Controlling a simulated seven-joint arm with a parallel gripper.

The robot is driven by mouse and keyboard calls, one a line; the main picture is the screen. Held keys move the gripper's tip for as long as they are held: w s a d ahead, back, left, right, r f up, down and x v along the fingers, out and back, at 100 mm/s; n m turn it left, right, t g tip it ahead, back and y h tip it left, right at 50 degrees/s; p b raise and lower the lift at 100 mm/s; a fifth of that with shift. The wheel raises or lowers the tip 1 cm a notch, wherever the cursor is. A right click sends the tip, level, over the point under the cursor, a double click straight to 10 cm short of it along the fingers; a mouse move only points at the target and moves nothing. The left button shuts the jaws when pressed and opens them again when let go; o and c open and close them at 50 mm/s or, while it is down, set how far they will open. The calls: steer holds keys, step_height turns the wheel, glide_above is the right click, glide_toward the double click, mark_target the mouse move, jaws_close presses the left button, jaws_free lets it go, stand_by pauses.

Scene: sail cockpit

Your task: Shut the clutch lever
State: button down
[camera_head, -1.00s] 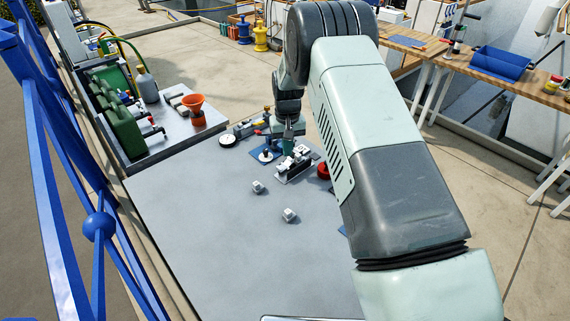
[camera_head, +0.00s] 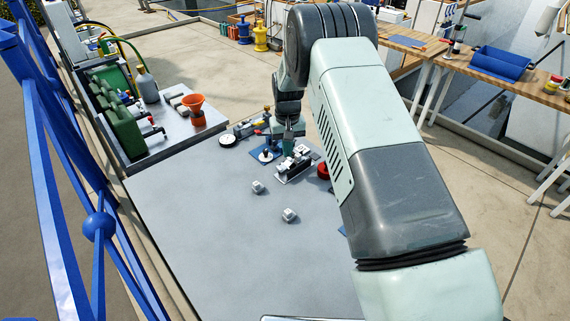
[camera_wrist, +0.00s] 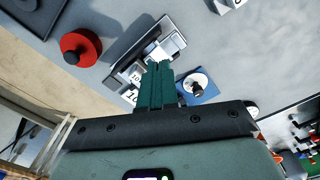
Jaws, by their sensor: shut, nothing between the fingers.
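The clutch unit (camera_head: 294,168), a small silver and white block on a dark base, stands at the back of the grey deck panel. In the wrist view the clutch unit (camera_wrist: 128,72) shows pale levers and printed number labels. My gripper (camera_head: 288,150) points down at it. In the wrist view my gripper (camera_wrist: 156,66) has its teal fingers together and empty, overlapping the clutch's pale lever parts. Whether the fingers touch a lever, and how far a lever is swung, I cannot tell; the fingers hide part of it.
A red round knob (camera_wrist: 80,48) is on one side of the clutch; a blue plate (camera_wrist: 198,90) with a white disc is on the other. Two small pale blocks (camera_head: 258,187) (camera_head: 289,215) lie on the deck panel (camera_head: 210,240), which is clear in front.

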steer(key=shift+f, duration=1.35)
stand_by(0.4)
steer(key=shift+r, duration=0.1)
step_height(320, 180, up, 7)
stand_by(0.7)
stand_by(0.4)
steer(key=s+d+r+t, duration=0.1)
steer(key=s+d+r, duration=0.25)
steer(key=r, duration=0.55)
steer(key=s+d+r+m+t, duration=0.1)
steer(key=s+d+r, duration=0.1)
steer(key=s+r, duration=0.5)
steer(key=s+d+r+t, duration=0.1)
steer(key=s+d+r, duration=0.2)
steer(key=r, duration=0.8)
steer(key=s+d+r+t, duration=0.1)
steer(key=s+d+r, duration=0.1)
steer(key=s, duration=1)
steer(key=s+d+r+m+t, duration=0.1)
steer(key=s+d+r, duration=0.1)
steer(key=s, duration=1.1)
steer(key=shift+s+d+m+t, duration=0.2)
steer(key=shift+d+m+t, duration=0.1)
steer(key=shift+d, duration=0.55)
steer(key=shift+r, duration=0.1)
